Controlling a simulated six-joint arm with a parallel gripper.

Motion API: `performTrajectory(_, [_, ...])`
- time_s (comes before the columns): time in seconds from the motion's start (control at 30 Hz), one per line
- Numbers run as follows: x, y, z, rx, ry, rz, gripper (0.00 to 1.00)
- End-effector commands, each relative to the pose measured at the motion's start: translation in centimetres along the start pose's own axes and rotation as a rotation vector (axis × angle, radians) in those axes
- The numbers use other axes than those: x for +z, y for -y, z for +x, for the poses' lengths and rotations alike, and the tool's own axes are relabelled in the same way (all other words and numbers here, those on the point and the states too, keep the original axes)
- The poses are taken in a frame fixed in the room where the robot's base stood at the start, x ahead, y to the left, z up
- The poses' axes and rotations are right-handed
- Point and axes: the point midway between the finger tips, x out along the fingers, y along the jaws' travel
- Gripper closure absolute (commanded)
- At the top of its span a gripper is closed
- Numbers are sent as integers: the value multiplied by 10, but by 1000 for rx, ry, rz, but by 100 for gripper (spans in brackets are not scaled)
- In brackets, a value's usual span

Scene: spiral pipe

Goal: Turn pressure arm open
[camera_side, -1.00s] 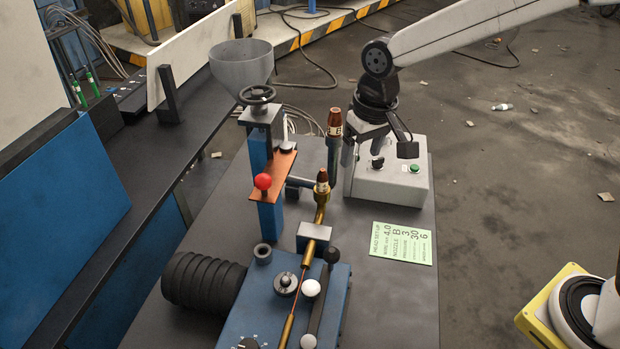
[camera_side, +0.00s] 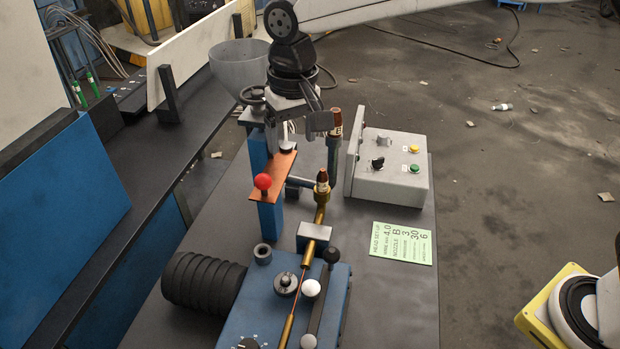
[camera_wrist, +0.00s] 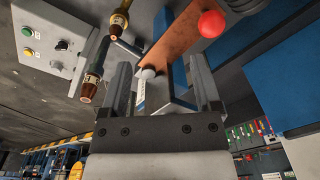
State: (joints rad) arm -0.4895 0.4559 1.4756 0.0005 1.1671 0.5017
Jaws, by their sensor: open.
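An orange-brown plate (camera_side: 272,177) with a red ball (camera_side: 263,182) is on a blue post behind. I cannot tell for sure which part is the pressure arm. My gripper (camera_side: 304,122) is open and empty, above the far end of the plate, near the handwheel. In the wrist view, the plate (camera_wrist: 172,45) and its small grey knob (camera_wrist: 149,73) appear beyond the open fingers (camera_wrist: 162,85).
A grey hopper (camera_side: 238,68) and black handwheel (camera_side: 252,95) are close left of my gripper. An upright nozzle (camera_side: 334,140) is close right. A grey control box (camera_side: 388,165) and green card (camera_side: 402,243) lie further right. The table around the card is clear.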

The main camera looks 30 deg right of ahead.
Motion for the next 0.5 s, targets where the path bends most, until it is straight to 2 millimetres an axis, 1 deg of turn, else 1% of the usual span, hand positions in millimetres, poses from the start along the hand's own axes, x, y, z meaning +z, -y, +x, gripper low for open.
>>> performTrajectory(0.1, [0,16,-6,4,9,-2,19])
performTrajectory(0.3, [0,36,-15,10,20,-1,19])
performTrajectory(0.5, [1,46,-19,14,28,2,19])
